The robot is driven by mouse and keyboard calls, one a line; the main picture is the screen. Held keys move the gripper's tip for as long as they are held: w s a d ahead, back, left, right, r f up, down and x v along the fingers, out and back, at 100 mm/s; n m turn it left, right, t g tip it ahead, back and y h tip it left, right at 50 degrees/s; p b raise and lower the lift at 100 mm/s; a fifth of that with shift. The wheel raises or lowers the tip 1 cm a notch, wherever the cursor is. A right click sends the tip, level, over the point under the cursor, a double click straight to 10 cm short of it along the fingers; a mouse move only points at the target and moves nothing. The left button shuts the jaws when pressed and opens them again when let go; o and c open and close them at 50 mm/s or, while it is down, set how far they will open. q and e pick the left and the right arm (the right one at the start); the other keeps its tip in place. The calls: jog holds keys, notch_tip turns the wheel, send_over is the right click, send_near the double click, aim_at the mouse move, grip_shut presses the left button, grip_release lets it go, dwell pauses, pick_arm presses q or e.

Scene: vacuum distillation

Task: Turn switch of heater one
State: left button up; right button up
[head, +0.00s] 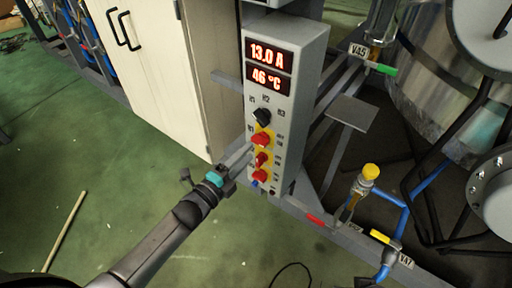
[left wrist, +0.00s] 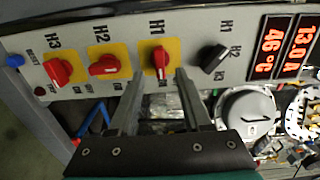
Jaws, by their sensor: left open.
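The heater one switch is a red knob on a yellow plate, marked H1 in the left wrist view (left wrist: 160,60). Its handle points up and down in that picture. In the head view it is the uppermost red knob (head: 261,139) on the grey control panel (head: 288,62). My left gripper (head: 246,150) reaches in from the lower left, close to the panel. In the left wrist view its two fingers (left wrist: 159,78) are apart, with tips just below the H1 knob, one to each side. Nothing is between them. I cannot tell whether they touch the panel. My right gripper is out of view.
The red H2 (left wrist: 104,66) and H3 (left wrist: 58,71) knobs sit beside H1, and a black selector knob (left wrist: 213,57) is on its other side. The display (head: 267,66) reads 13.0 A and 46 °C. A white cabinet (head: 150,60) stands left; pipes and valves lie right.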

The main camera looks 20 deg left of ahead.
aim_at(257, 144)
pick_arm(q)
jog(key=b+x, duration=0.1)
jog(key=x, duration=0.2)
jog(key=shift+w+d, duration=0.15)
jog(key=shift+w, duration=0.2)
jog(key=shift+w+d, duration=0.25)
jog(key=shift+w, duration=0.45)
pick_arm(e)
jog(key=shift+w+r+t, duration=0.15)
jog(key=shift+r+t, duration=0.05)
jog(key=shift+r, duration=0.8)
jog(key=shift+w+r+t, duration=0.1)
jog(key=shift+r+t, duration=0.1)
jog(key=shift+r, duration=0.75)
pick_arm(q)
jog(key=shift+c, duration=0.3)
grip_shut()
